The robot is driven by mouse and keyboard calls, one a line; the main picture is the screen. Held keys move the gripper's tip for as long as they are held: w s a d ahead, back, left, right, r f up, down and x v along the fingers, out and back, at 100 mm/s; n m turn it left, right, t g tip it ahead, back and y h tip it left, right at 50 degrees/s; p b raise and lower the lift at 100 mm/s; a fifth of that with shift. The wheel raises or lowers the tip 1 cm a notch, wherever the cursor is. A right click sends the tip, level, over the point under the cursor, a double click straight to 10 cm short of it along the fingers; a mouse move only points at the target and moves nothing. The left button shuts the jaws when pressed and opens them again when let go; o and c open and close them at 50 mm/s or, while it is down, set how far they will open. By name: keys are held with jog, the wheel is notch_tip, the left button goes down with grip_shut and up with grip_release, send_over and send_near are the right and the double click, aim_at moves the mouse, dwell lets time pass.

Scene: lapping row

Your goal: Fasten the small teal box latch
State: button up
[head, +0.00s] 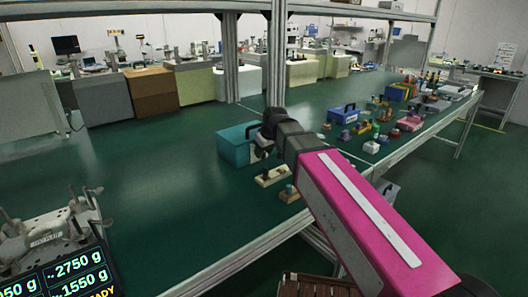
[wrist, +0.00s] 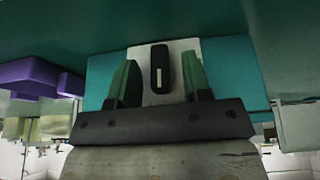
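The small teal box (head: 233,145) stands on the green bench in the head view, left of my gripper (head: 264,140) and partly hidden by it. In the wrist view the teal box (wrist: 232,72) fills the middle, with a pale plate (wrist: 183,52) on its face. A black upright latch (wrist: 159,70) with a light slot sits on that plate. My gripper (wrist: 158,78) is open, with one green finger on each side of the latch. Gaps show between the fingers and the latch. Whether the latch is fastened cannot be told.
A blue case (head: 343,114) and several small coloured parts lie on the bench to the right. Wooden blocks (head: 272,176) lie near the front edge. A metal upright (head: 277,55) stands behind my gripper. A purple object (wrist: 38,78) shows in the wrist view. The bench's left middle is clear.

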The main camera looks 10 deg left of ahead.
jog(key=shift+r, duration=0.1)
jog(key=v, duration=1)
jog(key=shift+s+r, duration=0.15)
jog(key=shift+r, duration=0.1)
jog(key=shift+d, duration=0.15)
